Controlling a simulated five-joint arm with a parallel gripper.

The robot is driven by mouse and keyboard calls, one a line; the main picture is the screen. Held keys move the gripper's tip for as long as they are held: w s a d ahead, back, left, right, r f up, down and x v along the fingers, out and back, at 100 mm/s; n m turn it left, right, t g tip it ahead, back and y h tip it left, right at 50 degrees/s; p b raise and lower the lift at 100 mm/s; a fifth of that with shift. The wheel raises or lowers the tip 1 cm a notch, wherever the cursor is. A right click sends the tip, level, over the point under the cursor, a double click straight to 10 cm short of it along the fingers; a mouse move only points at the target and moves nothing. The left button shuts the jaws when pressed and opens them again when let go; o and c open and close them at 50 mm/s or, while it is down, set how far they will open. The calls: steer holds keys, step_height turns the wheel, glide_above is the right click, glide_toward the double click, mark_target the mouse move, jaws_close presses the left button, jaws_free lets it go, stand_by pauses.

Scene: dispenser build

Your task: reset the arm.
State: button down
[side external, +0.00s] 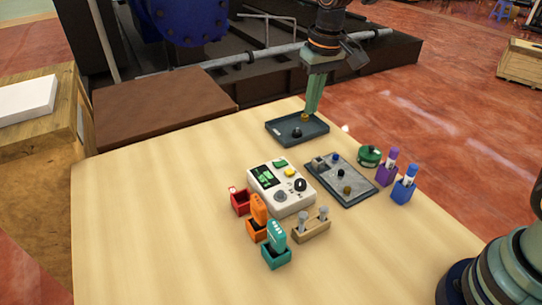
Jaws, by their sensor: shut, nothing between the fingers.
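My gripper (312,100) is at the upper middle of the side external view, pointing down over the far edge of the table. Its green fingers are closed together with nothing between them. The fingertips are above or just behind a dark tray (285,141); I cannot tell the exact height. A small orange-yellow piece (305,117) shows beside the fingertips, and a dark round piece (297,132) sits in the tray.
A white control box (270,185) stands mid-table. Red (240,201), orange (257,218) and teal (276,247) holders stand before it. A grey tray (355,193) with small pieces, a green round item (369,155), and purple (387,168) and blue (403,188) holders are right. The table's left front is clear.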

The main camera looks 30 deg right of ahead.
steer(key=s+d+r+t, duration=0.2)
steer(key=s+d, duration=0.2)
steer(key=s, duration=0.4)
steer(key=s+d+r+t, duration=0.2)
steer(key=s+d+r, duration=0.1)
steer(key=s, duration=0.6)
steer(key=shift+s+d, duration=0.15)
steer(key=shift+d, duration=0.65)
